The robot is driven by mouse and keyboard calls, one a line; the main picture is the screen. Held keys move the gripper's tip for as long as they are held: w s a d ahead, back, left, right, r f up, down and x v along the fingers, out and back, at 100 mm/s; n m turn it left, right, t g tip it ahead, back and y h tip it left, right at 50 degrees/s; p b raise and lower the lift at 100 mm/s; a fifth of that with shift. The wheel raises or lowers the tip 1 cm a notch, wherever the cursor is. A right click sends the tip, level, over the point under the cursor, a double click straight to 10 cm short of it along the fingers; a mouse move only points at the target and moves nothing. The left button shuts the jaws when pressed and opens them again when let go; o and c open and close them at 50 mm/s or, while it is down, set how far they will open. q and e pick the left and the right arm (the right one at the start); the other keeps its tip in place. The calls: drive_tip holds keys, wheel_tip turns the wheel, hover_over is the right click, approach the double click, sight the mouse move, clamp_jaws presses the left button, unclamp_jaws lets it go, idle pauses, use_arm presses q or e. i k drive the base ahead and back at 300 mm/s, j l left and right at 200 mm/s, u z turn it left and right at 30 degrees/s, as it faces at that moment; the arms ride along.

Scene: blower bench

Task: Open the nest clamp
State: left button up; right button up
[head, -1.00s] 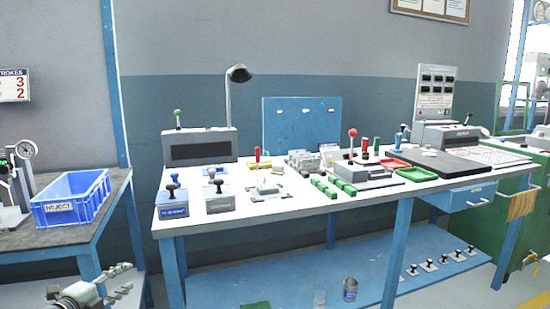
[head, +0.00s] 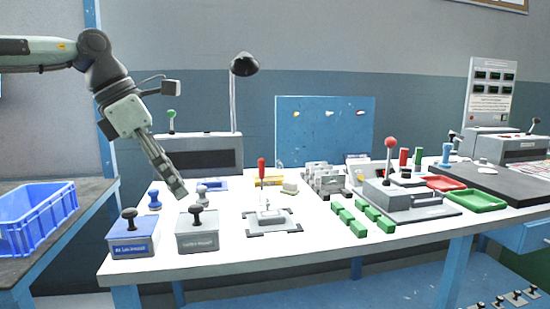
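A grey metal fixture (head: 268,221) with dark corner pieces sits on the white bench, left of its middle. It looks like the nest. An upright red-handled lever (head: 262,168) shows at its back; I cannot tell if the two are joined. My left gripper (head: 177,190) comes in from the upper left and points down over the bench's left part, to the left of the fixture and apart from it. Its fingers look close together and hold nothing visible, but the angle hides any gap. My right gripper is out of view.
Black-knobbed stands (head: 197,231) and a blue-labelled one (head: 130,238) are below the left gripper. Green blocks (head: 348,221), a red-ball lever press (head: 398,193) and red and green trays (head: 470,201) stand to the right. A lamp (head: 243,64) rises behind. A blue bin (head: 38,222) is at left.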

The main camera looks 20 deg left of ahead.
sight(261, 162)
drive_tip(key=i, duration=1.15)
